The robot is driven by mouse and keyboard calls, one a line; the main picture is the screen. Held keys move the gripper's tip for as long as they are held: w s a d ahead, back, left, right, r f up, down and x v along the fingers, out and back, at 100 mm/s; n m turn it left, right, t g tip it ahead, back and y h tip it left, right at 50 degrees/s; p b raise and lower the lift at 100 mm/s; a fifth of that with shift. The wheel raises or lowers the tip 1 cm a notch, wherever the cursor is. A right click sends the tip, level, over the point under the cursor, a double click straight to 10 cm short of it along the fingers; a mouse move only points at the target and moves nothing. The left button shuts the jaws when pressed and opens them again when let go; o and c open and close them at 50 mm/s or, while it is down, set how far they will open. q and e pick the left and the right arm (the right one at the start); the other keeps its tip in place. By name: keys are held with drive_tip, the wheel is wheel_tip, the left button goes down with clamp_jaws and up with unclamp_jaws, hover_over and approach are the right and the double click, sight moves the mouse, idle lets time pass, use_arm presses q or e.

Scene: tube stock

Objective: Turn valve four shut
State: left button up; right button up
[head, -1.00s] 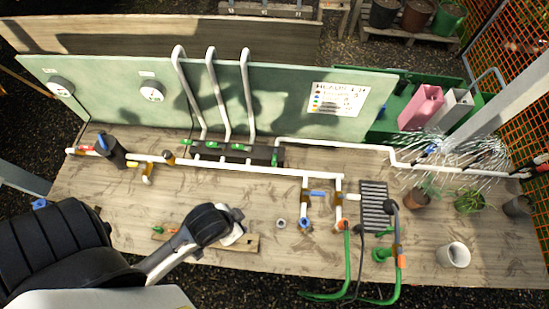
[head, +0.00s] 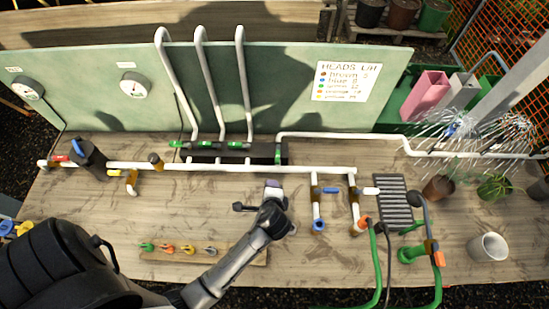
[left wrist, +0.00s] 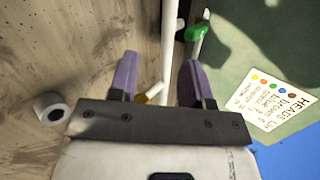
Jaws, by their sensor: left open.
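A black manifold (head: 231,159) with several green valve handles (head: 206,144) stands along the foot of the green panel; another green handle (head: 278,155) sits upright at its right end. No valve numbers are readable, so I cannot tell which is valve four. My left gripper (head: 273,186) is just in front of the white pipe, near the manifold's right end. In the left wrist view its purple fingers (left wrist: 157,78) are apart and empty. A green handle (left wrist: 197,32) on a white fitting shows beyond the upper ends of the fingers, apart from them. My right gripper is out of view.
A long white pipe (head: 230,168) runs between my gripper and the manifold. Branches with a blue handle (head: 330,190) stand right of the gripper. A wooden strip (head: 200,254) with coloured heads lies in front. A sign (head: 345,82) hangs on the panel. Water sprays at right.

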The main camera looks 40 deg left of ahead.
use_arm(q)
drive_tip(key=m, duration=0.4)
drive_tip(key=m+t+y+b, duration=0.1)
drive_tip(key=m+t, duration=0.3)
drive_tip(key=m, duration=0.9)
approach(278, 156)
drive_tip(key=x, duration=1)
drive_tip(key=shift+a, duration=0.1)
clamp_jaws()
